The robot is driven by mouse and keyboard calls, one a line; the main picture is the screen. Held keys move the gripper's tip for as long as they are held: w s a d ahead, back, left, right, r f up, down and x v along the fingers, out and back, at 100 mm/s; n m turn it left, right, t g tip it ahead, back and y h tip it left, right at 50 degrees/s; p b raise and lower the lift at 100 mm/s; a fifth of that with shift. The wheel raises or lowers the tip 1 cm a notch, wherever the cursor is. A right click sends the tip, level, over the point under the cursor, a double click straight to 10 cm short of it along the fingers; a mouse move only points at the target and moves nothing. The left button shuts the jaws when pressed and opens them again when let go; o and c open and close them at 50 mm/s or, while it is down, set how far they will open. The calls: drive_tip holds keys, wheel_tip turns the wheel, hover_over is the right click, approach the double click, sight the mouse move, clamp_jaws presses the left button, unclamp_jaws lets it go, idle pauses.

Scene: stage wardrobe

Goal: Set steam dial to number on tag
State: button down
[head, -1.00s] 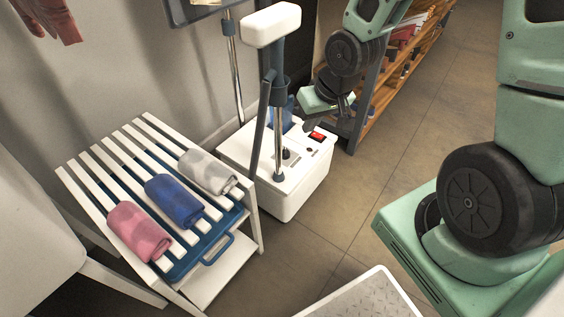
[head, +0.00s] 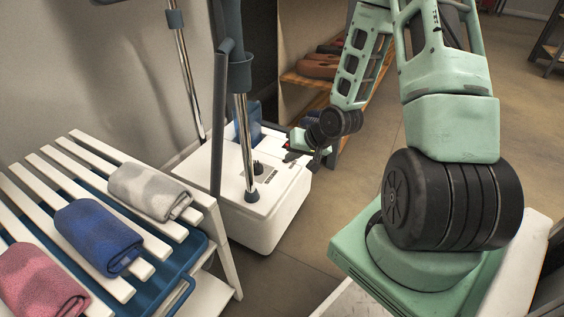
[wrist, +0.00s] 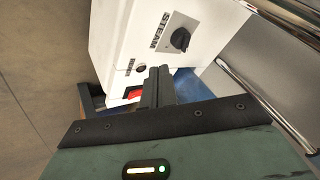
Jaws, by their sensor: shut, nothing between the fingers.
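The steam dial is a black knob (wrist: 180,39) beside the word STEAM on the white steamer base in the wrist view. Its pointer setting and any numbers around it are too small to read. In the head view the dial (head: 258,168) stands on top of the white steamer base (head: 245,222), behind the pole. My gripper (wrist: 157,74) is shut and empty, its fingertips over the base's top, near the dial but apart from it. In the head view my gripper (head: 289,155) is at the base's right side. I cannot make out a tag.
A red switch (wrist: 134,93) sits near my fingers. A chrome pole (head: 245,145) rises from the base. A blue tank (head: 247,122) is behind it. A slatted bench (head: 85,150) with rolled towels stands left. A shoe shelf (head: 305,80) is behind. Floor at right is open.

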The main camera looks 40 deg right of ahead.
sight(260, 169)
drive_tip(key=b+x, duration=0.5)
drive_tip(key=x, duration=0.4)
drive_tip(key=shift+s+f, duration=0.1)
drive_tip(key=shift+f, duration=0.05)
drive_tip(key=shift+w+a+r+b, duration=0.25)
drive_tip(key=shift+w+a+b, duration=0.45)
drive_tip(key=shift+a, duration=0.35)
drive_tip(key=shift+w+a+r, duration=0.2)
drive_tip(key=shift+w+a, duration=0.25)
drive_tip(key=shift+a, duration=0.05)
drive_tip(key=shift+a+r+p, duration=0.15)
drive_tip(key=shift+a+p, duration=0.5)
drive_tip(key=shift+p, duration=1.1)
drive_tip(key=shift+a+p, duration=0.25)
drive_tip(key=shift+p, duration=0.4)
drive_tip(key=shift+a, duration=0.1)
drive_tip(key=shift+p, duration=0.35)
drive_tip(key=shift+w+d+p, duration=0.25)
drive_tip(key=shift+d+p, duration=0.05)
drive_tip(key=shift+d, duration=0.55)
